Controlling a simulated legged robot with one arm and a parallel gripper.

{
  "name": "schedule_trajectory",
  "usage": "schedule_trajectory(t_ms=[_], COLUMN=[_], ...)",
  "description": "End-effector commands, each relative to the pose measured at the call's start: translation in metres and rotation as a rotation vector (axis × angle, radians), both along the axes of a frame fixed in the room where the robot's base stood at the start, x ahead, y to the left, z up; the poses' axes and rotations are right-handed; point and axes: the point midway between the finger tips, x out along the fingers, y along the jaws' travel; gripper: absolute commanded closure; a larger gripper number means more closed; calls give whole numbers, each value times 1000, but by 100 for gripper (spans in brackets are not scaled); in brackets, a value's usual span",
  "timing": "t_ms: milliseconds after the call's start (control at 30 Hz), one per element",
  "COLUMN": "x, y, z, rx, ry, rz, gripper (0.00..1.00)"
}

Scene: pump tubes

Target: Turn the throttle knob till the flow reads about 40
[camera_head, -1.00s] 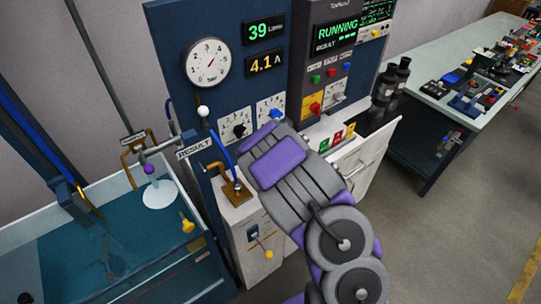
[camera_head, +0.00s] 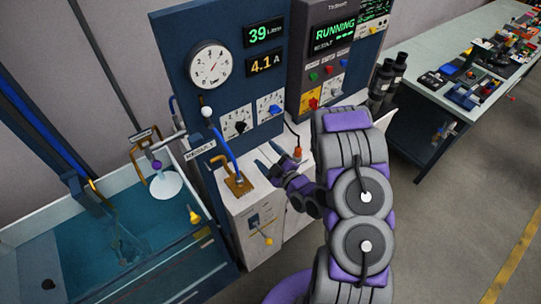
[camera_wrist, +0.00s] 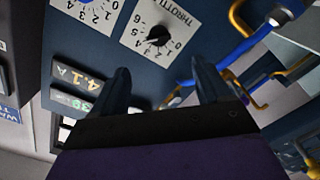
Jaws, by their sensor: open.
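The throttle knob (camera_head: 240,127) is black and sits on a white numbered dial plate, the left of two on the blue panel. It also shows in the wrist view (camera_wrist: 158,37), beside the printed word THROTTLE. The green flow display (camera_head: 263,33) reads 39. My gripper (camera_head: 270,158) is open and empty, below and slightly right of the knob in the head view and apart from it. In the wrist view its two dark fingers (camera_wrist: 160,88) stand apart, with the knob beyond them, above the gap.
An amber display (camera_head: 265,63) reads 4.1 A, below the flow display. A round gauge (camera_head: 210,63) is above the dials. A second dial with a blue knob (camera_head: 270,109) is to the right. A blue hose (camera_head: 224,147) and brass pipe stand close left. A water tank (camera_head: 95,240) is lower left.

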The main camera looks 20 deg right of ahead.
Motion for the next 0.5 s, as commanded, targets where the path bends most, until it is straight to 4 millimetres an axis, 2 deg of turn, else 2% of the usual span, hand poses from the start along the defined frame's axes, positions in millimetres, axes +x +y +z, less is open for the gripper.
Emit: schedule_trajectory(t_ms=[200, 500], x=[-13, -15], y=[-4, -5], z=[3, 2], rx=[2, 1], ry=[-2, -3], rz=[-1, -1], gripper=[23, 23])
